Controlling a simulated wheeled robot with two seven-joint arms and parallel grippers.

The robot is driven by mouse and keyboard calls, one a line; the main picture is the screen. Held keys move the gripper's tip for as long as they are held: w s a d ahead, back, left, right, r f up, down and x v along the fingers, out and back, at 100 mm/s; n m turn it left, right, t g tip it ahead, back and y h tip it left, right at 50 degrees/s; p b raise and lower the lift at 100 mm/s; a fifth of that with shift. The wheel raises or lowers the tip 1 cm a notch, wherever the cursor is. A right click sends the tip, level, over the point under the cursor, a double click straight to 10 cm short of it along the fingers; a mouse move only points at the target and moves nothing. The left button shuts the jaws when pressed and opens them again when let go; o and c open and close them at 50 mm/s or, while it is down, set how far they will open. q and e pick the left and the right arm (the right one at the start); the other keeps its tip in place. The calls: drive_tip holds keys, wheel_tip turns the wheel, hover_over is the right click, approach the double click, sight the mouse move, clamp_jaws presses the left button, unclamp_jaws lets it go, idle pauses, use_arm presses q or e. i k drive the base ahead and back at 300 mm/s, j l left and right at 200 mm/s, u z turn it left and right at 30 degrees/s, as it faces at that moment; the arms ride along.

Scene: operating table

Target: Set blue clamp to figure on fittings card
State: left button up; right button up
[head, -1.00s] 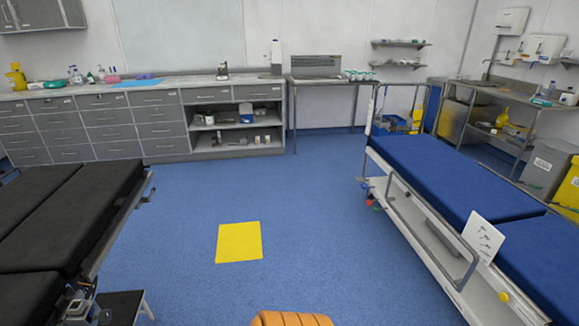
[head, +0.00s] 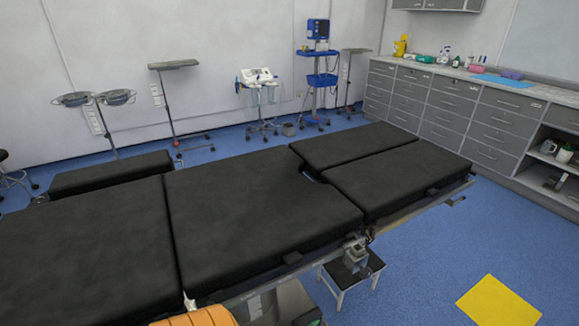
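No blue clamp can be made out in the head view. The fittings card is not in view either. A black padded operating table (head: 255,208) fills the middle and left of the view, and its visible top is bare. Neither of my grippers is in view.
A small step stool (head: 350,272) stands at the table's right side. A yellow floor square (head: 497,302) lies on open blue floor at the lower right. Grey drawer cabinets (head: 455,115) line the right wall. Wheeled stands, including a blue equipment cart (head: 317,80), stand along the back wall.

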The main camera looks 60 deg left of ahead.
sight(355, 256)
drive_tip(key=u, duration=1.15)
